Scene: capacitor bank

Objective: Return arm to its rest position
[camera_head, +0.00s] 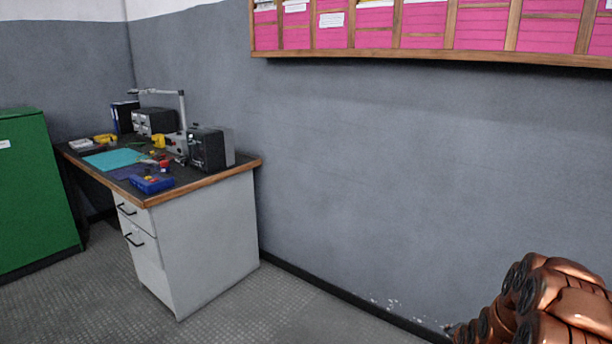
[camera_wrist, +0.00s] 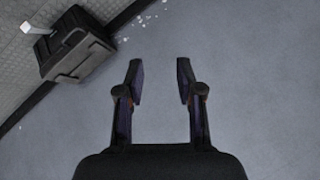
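My gripper (camera_wrist: 160,82) shows in the wrist view with its two dark fingers apart and nothing between them. Grey wall fills the view behind the fingers. The gripper itself is not visible in the head view.
A desk (camera_head: 215,235) with tools and instruments stands left of centre by the wall. A green cabinet (camera_head: 38,190) is at the far left. A wooden rack (camera_head: 420,55) with pink panels hangs above. A black box (camera_wrist: 75,48) lies upper left in the wrist view.

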